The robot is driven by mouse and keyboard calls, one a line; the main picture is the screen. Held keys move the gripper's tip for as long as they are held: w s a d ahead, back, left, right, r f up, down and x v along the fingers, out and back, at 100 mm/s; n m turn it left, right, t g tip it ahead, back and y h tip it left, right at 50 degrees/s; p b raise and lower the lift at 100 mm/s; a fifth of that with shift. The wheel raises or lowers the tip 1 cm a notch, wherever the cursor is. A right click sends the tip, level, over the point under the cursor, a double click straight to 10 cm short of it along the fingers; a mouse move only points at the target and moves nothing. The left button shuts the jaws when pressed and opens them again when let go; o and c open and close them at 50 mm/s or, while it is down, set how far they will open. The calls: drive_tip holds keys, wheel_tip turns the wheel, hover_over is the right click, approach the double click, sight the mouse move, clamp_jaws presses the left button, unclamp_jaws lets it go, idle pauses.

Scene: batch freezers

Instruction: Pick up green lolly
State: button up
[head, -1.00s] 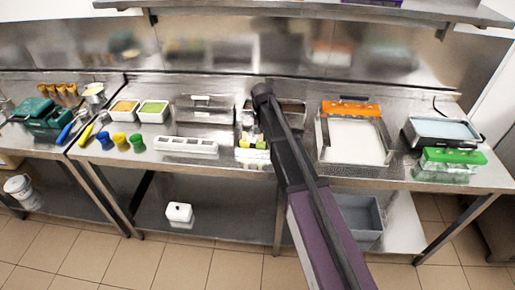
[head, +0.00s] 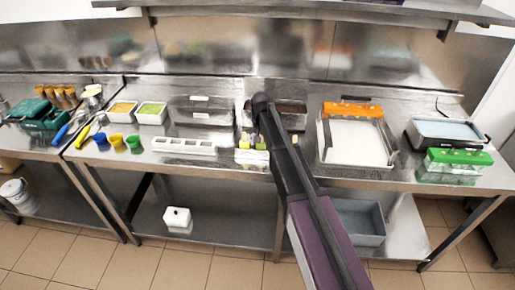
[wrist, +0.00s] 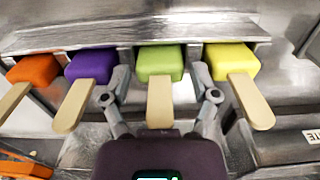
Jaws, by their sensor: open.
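The green lolly (wrist: 160,63) lies in the middle of the wrist view, in a row with other lollies, its wooden stick (wrist: 160,104) pointing towards me. My gripper (wrist: 160,88) is open, with one finger on each side of the green lolly's stick. I cannot tell whether the fingers touch it. In the head view my arm reaches over the middle of the counter and hides the gripper and most of the lollies.
A purple lolly (wrist: 90,65) and an orange lolly (wrist: 34,69) lie left of the green one, a yellow lolly (wrist: 231,60) right. A metal ledge (wrist: 135,34) runs behind them. A white moulded tray (head: 184,146) and a white tray with orange edge (head: 356,142) flank my arm.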

drive_tip(key=shift+c, duration=0.2)
drive_tip(key=c, duration=0.8)
drive_tip(key=shift+r, duration=0.1)
wheel_tip(320, 180, up, 3)
drive_tip(key=p, duration=0.3)
drive_tip(key=shift+r+p, duration=0.15)
drive_tip(key=shift+p, duration=0.15)
drive_tip(key=s+d, duration=0.2)
drive_tip(key=s, duration=0.5)
drive_tip(key=s+d+r+p, duration=0.1)
drive_tip(key=s+d, duration=0.2)
drive_tip(key=s, duration=0.5)
drive_tip(key=shift+r, duration=0.25)
drive_tip(key=shift+d+p, duration=0.1)
drive_tip(key=shift+p, duration=0.2)
wheel_tip(320, 180, up, 7)
drive_tip(key=p, duration=0.7)
